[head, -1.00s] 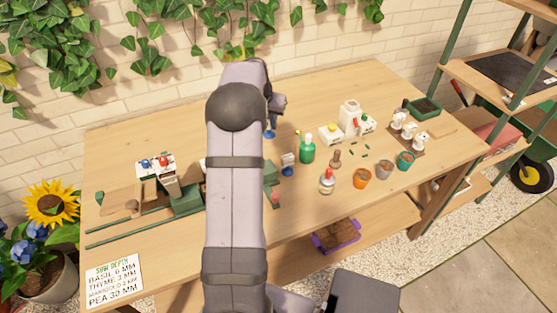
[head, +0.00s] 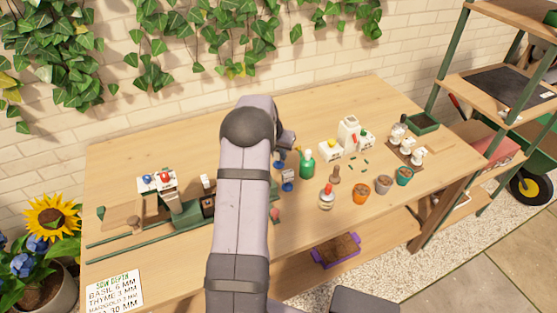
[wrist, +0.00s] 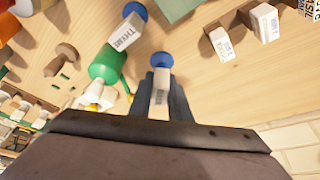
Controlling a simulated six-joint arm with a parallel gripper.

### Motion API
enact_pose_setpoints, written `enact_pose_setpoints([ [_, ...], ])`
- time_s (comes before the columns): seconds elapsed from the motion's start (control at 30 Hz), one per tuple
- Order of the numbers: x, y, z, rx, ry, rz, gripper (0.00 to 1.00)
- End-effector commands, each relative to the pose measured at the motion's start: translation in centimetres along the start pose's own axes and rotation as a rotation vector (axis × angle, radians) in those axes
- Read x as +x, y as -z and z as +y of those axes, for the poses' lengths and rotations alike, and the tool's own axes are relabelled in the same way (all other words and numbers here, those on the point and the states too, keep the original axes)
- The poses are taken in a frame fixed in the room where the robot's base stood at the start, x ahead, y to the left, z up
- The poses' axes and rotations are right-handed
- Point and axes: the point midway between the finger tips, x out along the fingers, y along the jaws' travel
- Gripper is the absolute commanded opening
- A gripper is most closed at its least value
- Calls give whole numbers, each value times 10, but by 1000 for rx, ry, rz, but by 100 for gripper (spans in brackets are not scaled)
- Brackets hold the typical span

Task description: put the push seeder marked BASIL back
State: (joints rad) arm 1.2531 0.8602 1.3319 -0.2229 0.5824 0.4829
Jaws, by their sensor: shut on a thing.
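My gripper (wrist: 160,88) is shut on a push seeder (wrist: 162,62) with a blue end and a white labelled body between the fingers; its label is too small to read. In the head view the gripper (head: 281,150) hangs over the middle of the bench, with the blue end of the held seeder (head: 278,164) below it. I cannot tell whether it touches the bench. A second blue-ended push seeder, marked THYME (wrist: 124,36), stands close by, apart from the held one; it also shows in the head view (head: 288,178).

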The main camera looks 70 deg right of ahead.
Motion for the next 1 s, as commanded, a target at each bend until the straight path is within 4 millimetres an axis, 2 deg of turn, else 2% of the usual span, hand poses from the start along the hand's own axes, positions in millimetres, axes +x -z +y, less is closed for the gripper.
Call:
enact_pose_setpoints([
  [0.17, 5, -3, 0, -1, 0, -2, 1],
  [0.43, 32, -14, 0, -1, 0, -2, 1],
  [0.87, 38, -16, 0, 0, 1, 0, 1],
  [0.9, 38, -16, 0, 0, 1, 0, 22],
  [0.97, 37, -16, 0, 0, 1, 0, 36],
  [1.0, 37, -16, 0, 0, 1, 0, 36],
])
